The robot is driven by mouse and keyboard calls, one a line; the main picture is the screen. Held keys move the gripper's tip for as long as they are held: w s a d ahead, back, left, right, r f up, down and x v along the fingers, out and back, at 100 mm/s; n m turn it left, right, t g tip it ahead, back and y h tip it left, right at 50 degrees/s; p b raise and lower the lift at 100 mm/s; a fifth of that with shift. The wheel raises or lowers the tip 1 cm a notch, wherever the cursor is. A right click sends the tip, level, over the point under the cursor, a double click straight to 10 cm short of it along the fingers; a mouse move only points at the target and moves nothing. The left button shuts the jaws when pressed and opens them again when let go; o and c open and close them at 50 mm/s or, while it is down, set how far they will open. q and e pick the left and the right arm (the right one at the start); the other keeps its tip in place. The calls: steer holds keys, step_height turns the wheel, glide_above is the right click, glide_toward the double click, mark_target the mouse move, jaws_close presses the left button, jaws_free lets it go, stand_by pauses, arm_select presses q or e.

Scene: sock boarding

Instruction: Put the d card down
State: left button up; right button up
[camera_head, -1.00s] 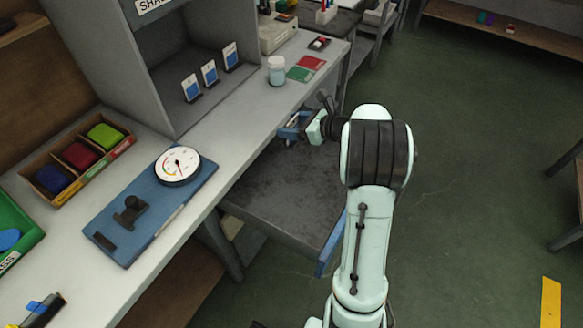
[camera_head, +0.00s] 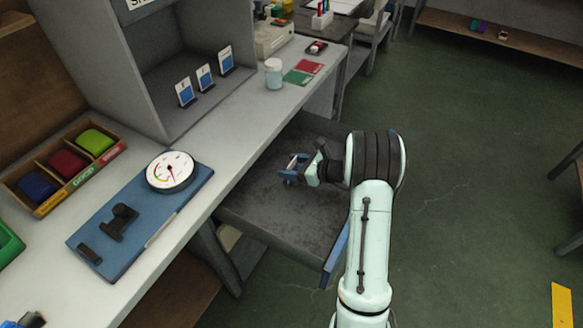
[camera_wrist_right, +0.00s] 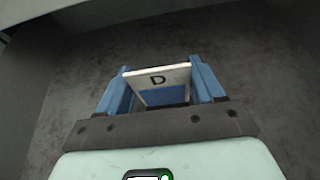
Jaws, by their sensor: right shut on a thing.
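The d card (camera_wrist_right: 158,82) is a white card with a black letter D and a blue patch, seen in the right wrist view between the two blue fingers. My right gripper (camera_wrist_right: 160,88) is shut on it. In the head view my right gripper (camera_head: 292,168) is over the open drawer (camera_head: 275,205), whose grey floor is bare around it. The card is small and mostly hidden in the head view. I cannot tell whether the card touches the drawer floor. My left gripper is not in view.
Three similar cards (camera_head: 205,77) stand in the grey shade box (camera_head: 160,60). A round dial gauge (camera_head: 172,171) sits on a blue board (camera_head: 120,240). A jar (camera_head: 273,72) and green and red cards (camera_head: 298,76) lie along the bench. A sorting box (camera_head: 70,170) stands at left.

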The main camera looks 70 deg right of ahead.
steer(key=o, duration=1)
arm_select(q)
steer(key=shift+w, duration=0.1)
arm_select(e)
steer(key=shift+r, duration=0.15)
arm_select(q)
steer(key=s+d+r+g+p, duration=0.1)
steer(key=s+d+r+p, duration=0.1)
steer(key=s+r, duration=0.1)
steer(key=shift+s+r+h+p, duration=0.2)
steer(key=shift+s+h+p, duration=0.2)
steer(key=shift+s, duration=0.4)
arm_select(e)
steer(key=v, duration=1.2)
